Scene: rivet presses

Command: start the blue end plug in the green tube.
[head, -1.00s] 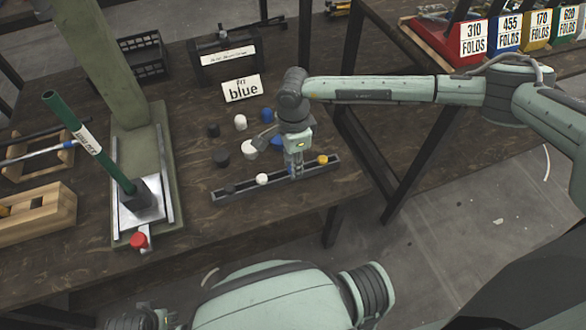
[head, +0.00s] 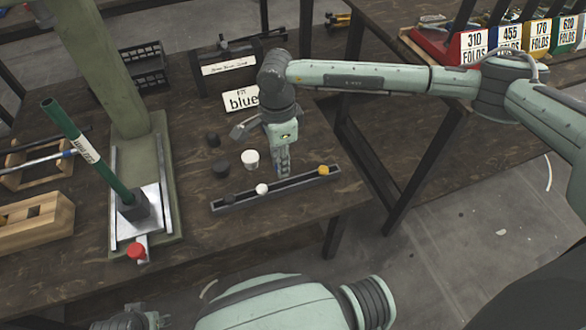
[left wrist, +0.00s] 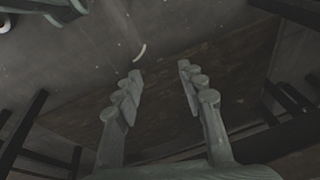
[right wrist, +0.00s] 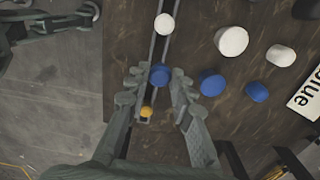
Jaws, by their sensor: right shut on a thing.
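The green tube (head: 85,150) stands tilted in a dark block (head: 133,208) on the metal plate of the press at the left. My right gripper (head: 282,172) is at the grooved rail (head: 290,184), seemingly just above it. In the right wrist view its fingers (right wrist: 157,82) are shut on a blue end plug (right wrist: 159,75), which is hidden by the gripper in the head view. The plug is well to the right of the tube. My left gripper (left wrist: 160,85) is open and empty, away from the plug.
The rail also holds a black, a white (head: 262,189) and a yellow plug (head: 323,170). Loose blue (right wrist: 212,83), white (right wrist: 231,41) and black plugs (head: 221,168) stand behind it near the "blue" card (head: 241,98). A red knob (head: 137,251) is at the press's front.

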